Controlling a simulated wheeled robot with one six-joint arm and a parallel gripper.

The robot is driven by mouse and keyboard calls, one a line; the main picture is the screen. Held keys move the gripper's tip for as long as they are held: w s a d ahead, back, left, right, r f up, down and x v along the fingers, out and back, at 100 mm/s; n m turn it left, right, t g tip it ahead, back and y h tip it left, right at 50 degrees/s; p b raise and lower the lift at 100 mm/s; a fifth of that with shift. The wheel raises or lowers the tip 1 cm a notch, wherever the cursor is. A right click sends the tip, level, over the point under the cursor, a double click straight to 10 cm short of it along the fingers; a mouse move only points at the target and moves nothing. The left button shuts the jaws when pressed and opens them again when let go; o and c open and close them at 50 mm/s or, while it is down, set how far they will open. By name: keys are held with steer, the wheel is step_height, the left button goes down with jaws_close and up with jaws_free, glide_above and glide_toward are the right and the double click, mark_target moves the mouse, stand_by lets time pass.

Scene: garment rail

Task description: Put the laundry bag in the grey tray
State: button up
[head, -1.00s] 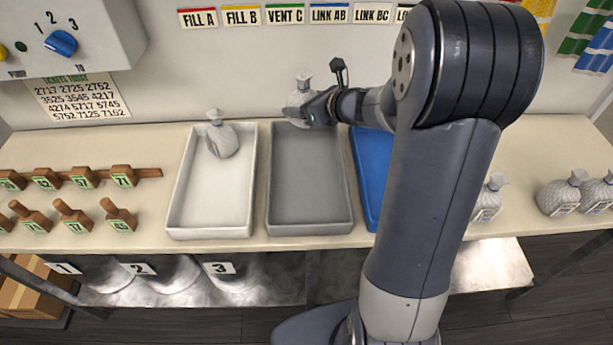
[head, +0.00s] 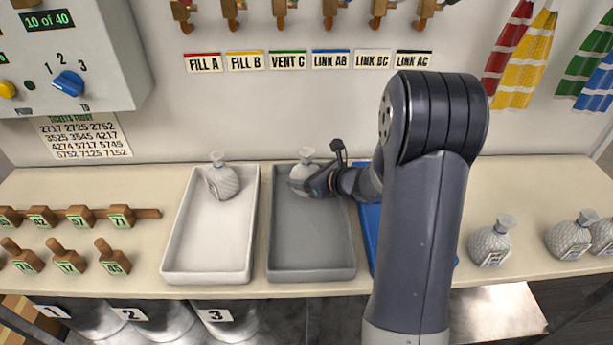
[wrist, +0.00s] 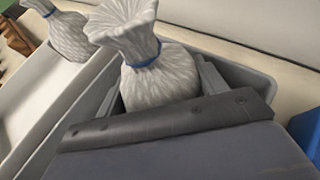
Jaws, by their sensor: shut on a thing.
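The grey tray (head: 311,240) stands on the counter between a white tray and a blue tray. My gripper (head: 312,184) is over the back part of the grey tray and shut on a pale laundry bag (head: 302,171). In the wrist view the held laundry bag (wrist: 156,75) is upright, with a blue tie around its neck, and the grey tray's rim shows behind it. The jaws hide its lower part, so I cannot tell whether it touches the tray floor.
The white tray (head: 207,262) on the left holds another bag (head: 221,178). The blue tray (head: 368,220) is partly hidden by my arm. Several bags (head: 490,243) stand at the right. Wooden tagged blocks (head: 112,259) lie at the left. The front of the grey tray is empty.

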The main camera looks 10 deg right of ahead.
steer(key=shift+f, duration=0.15)
steer(key=o, duration=0.8)
steer(key=shift+o, duration=0.2)
steer(key=shift+r, duration=0.25)
steer(key=v, duration=1.2)
steer(key=shift+p, duration=0.35)
